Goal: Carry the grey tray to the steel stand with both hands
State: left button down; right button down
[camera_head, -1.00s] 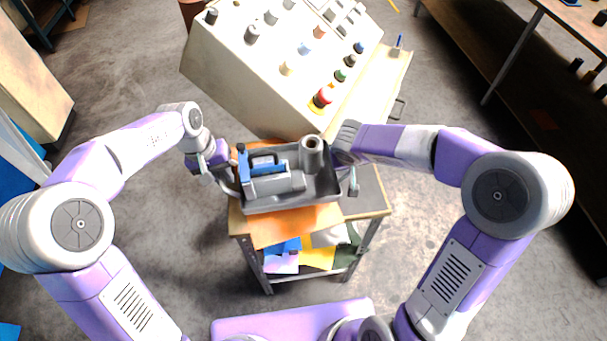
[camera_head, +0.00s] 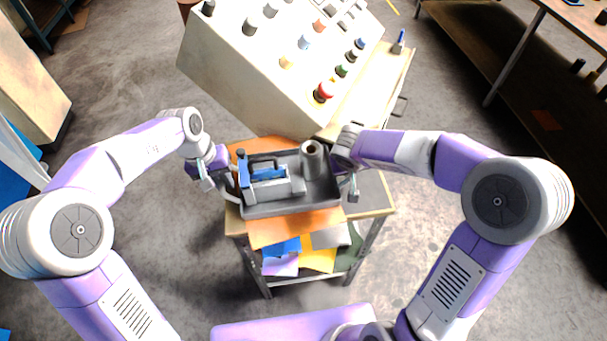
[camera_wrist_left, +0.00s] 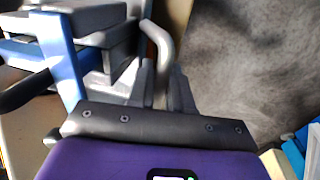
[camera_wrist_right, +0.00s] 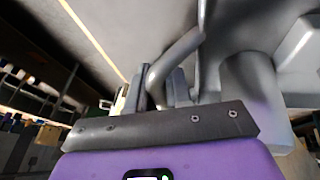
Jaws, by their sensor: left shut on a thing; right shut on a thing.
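The grey tray (camera_head: 290,208) is in the middle of the head view, over a small table. It holds a grey block-shaped piece with a blue part (camera_head: 268,180) and an upright grey cylinder (camera_head: 312,160). My left gripper (camera_head: 230,188) is shut on the tray's left handle, a curved grey bar in the left wrist view (camera_wrist_left: 160,45). My right gripper (camera_head: 348,186) is shut on the right handle, which also shows in the right wrist view (camera_wrist_right: 175,55). I cannot tell whether the tray touches the tabletop. I cannot pick out the steel stand with certainty.
A pale console (camera_head: 230,75) with knobs stands just behind the tray. A workbench (camera_head: 510,60) is at the right. Open floor lies right of the table.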

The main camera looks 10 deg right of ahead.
pick_arm(q)
jog(key=shift+f, duration=0.25)
pick_arm(e)
jog(key=shift+f, duration=0.2)
pick_arm(q)
jog(key=c, duration=1)
grip_release()
jog(key=shift+r, duration=0.1)
jog(key=shift+c, duration=0.2)
pick_arm(e)
jog(key=c, duration=1)
grip_release()
jog(key=shift+c, duration=0.2)
pick_arm(q)
jog(key=shift+r, duration=0.1)
pick_arm(e)
jog(key=shift+r, duration=0.1)
pick_arm(q)
notch_tip(320, 180, up, 12)
jog(key=a, duration=0.2)
jog(key=shift+f, duration=0.25)
pick_arm(e)
jog(key=v, duration=1.2)
pick_arm(q)
jog(key=shift+a, duration=0.1)
